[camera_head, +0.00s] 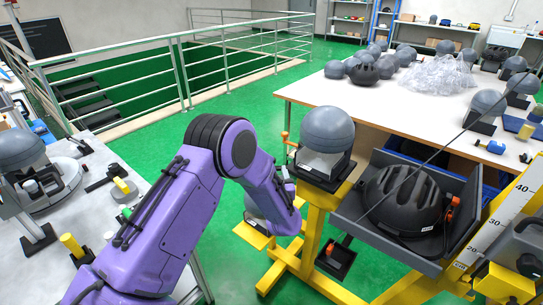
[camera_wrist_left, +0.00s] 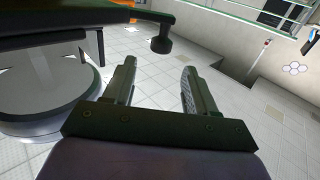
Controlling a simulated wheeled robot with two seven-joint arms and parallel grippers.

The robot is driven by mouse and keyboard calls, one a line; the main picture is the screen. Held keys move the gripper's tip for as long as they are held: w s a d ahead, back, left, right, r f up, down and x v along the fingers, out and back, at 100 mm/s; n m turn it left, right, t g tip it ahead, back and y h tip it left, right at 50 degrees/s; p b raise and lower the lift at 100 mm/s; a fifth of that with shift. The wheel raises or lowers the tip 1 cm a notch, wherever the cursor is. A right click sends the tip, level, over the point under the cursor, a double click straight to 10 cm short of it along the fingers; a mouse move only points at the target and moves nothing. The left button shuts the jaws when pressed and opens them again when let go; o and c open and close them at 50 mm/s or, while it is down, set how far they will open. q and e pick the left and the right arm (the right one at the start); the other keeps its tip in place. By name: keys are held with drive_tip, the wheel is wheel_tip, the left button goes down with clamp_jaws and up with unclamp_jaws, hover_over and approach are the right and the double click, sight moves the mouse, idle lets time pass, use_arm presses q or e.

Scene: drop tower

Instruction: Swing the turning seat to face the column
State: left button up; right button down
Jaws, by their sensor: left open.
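A yellow stand (camera_head: 312,232) rises right of my left arm in the head view. A grey headform (camera_head: 327,130) sits upright in a black cradle (camera_head: 320,168) on top of it. A black helmet (camera_head: 403,198) lies in a grey tray (camera_head: 468,192) to the right. The yellow column with a number scale (camera_head: 501,222) stands at the far right. I cannot tell for sure which part is the turning seat. My left gripper (camera_wrist_left: 159,64) is open, with nothing between its fingers in the wrist view. My forearm hides the gripper in the head view.
A dark overhanging part with a black knob (camera_wrist_left: 161,45) is close beyond my left fingers. A grey round base (camera_wrist_left: 50,115) is left of them. A white table (camera_head: 380,108) with several headforms stands behind, and a grey workbench (camera_head: 125,165) stands at left.

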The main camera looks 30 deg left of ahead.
use_arm(q)
drive_tip(key=p+x, duration=0.1)
drive_tip(key=x, duration=0.7)
drive_tip(key=shift+w+a+f, duration=0.1)
drive_tip(key=shift+w+a, duration=0.05)
clamp_jaws()
